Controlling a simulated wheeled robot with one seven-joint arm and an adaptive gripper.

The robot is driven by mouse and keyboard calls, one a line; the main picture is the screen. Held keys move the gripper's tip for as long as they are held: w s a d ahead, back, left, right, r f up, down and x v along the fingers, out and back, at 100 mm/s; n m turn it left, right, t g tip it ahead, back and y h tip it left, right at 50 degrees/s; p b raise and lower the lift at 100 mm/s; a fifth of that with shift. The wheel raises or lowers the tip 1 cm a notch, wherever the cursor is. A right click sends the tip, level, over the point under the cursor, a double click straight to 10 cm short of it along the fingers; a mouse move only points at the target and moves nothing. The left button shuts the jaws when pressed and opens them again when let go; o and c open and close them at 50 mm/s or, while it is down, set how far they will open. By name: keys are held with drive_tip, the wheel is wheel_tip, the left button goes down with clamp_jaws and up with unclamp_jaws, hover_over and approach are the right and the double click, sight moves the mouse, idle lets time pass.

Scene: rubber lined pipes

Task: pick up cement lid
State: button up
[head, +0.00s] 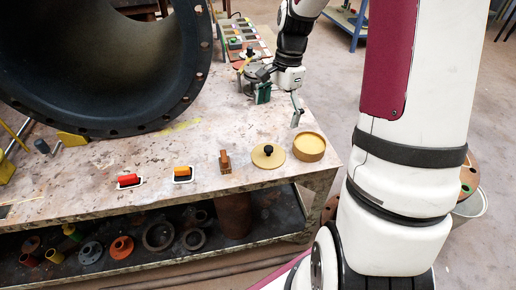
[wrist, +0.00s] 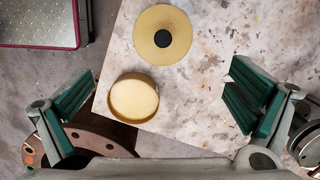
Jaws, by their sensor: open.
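The cement lid (head: 268,156) is a flat tan disc with a black knob, lying on the table near its front right. In the wrist view the lid (wrist: 162,35) shows whole at the top centre, beyond my fingertips. A round, shallow tan cement pot (head: 309,146) stands just right of it in the head view, open at the top. The pot (wrist: 133,98) is below and left of the lid in the wrist view. My gripper (head: 279,101) is open and empty above the table, behind the lid and pot. Its green-padded fingers (wrist: 160,92) are spread wide.
A large black flanged pipe (head: 100,60) fills the table's left. A lower shelf (head: 265,219) holds several rings and flanges. Bare tabletop lies behind the lid.

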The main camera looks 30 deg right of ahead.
drive_tip(key=b, duration=0.2)
approach(270, 148)
drive_tip(key=f, duration=0.5)
drive_tip(key=shift+s+a, duration=0.15)
drive_tip(key=shift+a, duration=0.15)
drive_tip(key=shift+w+a+f+b, duration=0.15)
drive_tip(key=shift+f+b, duration=0.25)
drive_tip(key=shift+f, duration=0.5)
drive_tip(key=shift+a+f+b, duration=0.2)
drive_tip(key=shift+f+b, duration=0.25)
drive_tip(key=shift+f, duration=0.5)
drive_tip(key=shift+w+a+f+b, duration=0.15)
drive_tip(key=shift+f+b, duration=0.25)
drive_tip(key=shift+f, duration=0.5)
drive_tip(key=shift+s, duration=0.15)
drive_tip(key=c, duration=1.6)
drive_tip(key=shift+s, duration=0.1)
drive_tip(key=c, duration=0.4)
drive_tip(key=shift+c, duration=0.3)
